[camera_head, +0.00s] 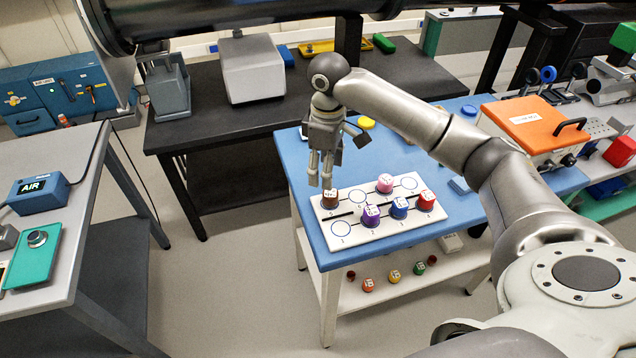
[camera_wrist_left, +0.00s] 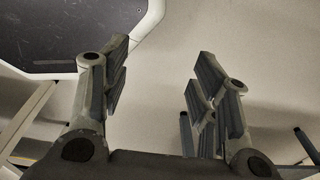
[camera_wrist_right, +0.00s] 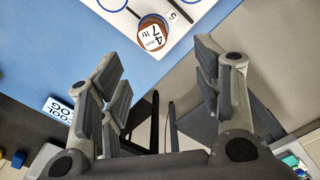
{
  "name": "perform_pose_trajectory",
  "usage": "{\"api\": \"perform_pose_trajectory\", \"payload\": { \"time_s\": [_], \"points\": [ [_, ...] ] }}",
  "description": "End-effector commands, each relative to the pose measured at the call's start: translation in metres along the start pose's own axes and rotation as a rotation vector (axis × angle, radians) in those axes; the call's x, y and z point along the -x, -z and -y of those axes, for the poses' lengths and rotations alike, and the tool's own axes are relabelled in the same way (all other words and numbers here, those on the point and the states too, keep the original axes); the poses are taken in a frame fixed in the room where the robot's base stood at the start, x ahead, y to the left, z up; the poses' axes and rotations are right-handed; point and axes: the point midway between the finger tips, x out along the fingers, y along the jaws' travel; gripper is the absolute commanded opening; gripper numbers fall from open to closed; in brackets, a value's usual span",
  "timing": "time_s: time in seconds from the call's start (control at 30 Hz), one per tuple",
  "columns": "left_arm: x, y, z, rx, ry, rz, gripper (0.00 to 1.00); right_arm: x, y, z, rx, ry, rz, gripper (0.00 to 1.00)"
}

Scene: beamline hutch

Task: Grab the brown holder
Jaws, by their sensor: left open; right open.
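The brown holder (camera_head: 330,200) stands upright at the far left corner of a white numbered board (camera_head: 362,237) on the blue table. In the right wrist view the brown holder (camera_wrist_right: 152,36) shows its white labelled top, just beyond the fingertips and roughly between them. My right gripper (camera_head: 321,182) points down just above the holder, its fingers apart and empty; it is open in the right wrist view (camera_wrist_right: 158,72) too. Whether the fingertips touch the holder I cannot tell. My left gripper (camera_wrist_left: 163,62) is open and empty above the floor, away from the board.
Purple (camera_head: 371,217), blue (camera_head: 399,208), red (camera_head: 426,200) and pink (camera_head: 384,184) holders stand on the same board. An orange-lidded box (camera_head: 530,122) stands at the table's right. More holders sit on the lower shelf (camera_head: 380,295). A black table (camera_head: 215,120) is behind.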

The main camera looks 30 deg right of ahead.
Motion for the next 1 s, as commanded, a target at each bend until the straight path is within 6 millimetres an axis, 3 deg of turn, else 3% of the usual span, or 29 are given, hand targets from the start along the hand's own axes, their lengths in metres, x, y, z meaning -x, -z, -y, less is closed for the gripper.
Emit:
{"api": "perform_pose_trajectory", "payload": {
  "time_s": [0.1, 0.4, 0.53, 0.8, 1.0],
  "points": [
    [0.001, 0.0, 0.0, 0.0, 0.0, 0.001, 0.55, -0.001, -0.004, -0.006, -0.011, 0.006, 0.007, 0.59],
    [0.007, -0.021, -0.004, -0.003, -0.005, 0.033, 0.55, -0.043, -0.004, -0.006, -0.011, 0.006, 0.007, 0.59],
    [0.009, -0.028, -0.005, -0.005, -0.007, 0.044, 0.55, -0.051, -0.004, -0.006, -0.011, 0.005, 0.006, 0.59],
    [0.02, -0.006, -0.002, -0.005, -0.003, 0.013, 0.55, -0.089, -0.01, -0.007, -0.01, 0.006, 0.007, 0.59],
    [0.021, 0.002, -0.001, -0.005, -0.002, 0.001, 0.55, -0.101, -0.009, -0.008, -0.01, 0.003, 0.004, 0.59]
  ]
}}
